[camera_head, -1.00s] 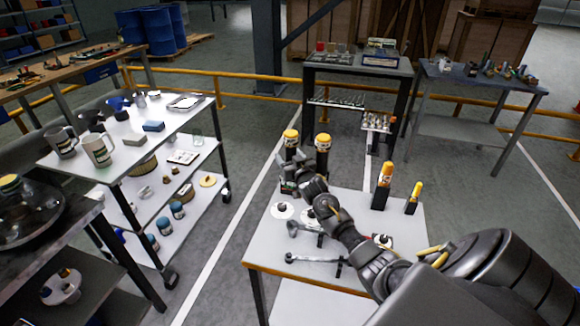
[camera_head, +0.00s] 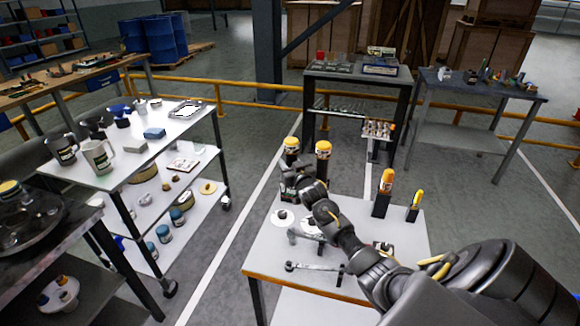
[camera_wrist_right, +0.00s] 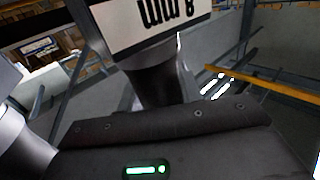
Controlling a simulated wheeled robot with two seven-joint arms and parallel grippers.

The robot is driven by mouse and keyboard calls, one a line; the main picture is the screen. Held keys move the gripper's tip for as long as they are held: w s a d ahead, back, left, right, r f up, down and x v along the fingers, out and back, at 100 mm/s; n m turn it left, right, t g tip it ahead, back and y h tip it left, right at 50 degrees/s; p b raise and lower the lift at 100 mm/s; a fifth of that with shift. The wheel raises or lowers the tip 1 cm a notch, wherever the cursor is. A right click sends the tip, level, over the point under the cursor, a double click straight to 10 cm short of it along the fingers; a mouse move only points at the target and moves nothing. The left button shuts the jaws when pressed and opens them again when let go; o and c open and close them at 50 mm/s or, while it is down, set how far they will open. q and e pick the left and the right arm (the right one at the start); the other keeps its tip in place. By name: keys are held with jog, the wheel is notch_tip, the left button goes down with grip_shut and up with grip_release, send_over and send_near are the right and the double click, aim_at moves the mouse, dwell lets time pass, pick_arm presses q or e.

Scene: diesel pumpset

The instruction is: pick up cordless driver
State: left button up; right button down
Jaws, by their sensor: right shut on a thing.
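A black upright driver with a yellow top (camera_head: 291,146) stands at the far left corner of the white table (camera_head: 262,250). My right gripper (camera_head: 289,178) is at its lower part and shut on it. In the right wrist view the driver's black body (camera_wrist_right: 160,85) rises from the jaw area with a white label reading "8 mm" upside down. A similar black tool with a yellow top (camera_head: 323,150) stands just right of it, apart. I cannot tell whether the held driver is clear of the table. My left gripper is not in view.
On the same table are an orange-topped tool (camera_head: 386,180), a smaller yellow-topped one (camera_head: 416,196), a white disc (camera_head: 283,217) and a wrench (camera_head: 312,267). A white cart (camera_head: 105,181) with mugs stands left. A dark table (camera_head: 310,70) stands behind.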

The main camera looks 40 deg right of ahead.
jog(key=shift+r, duration=0.2)
notch_tip(320, 180, up, 18)
jog(key=shift+f+b, duration=0.15)
jog(key=shift+b, duration=0.85)
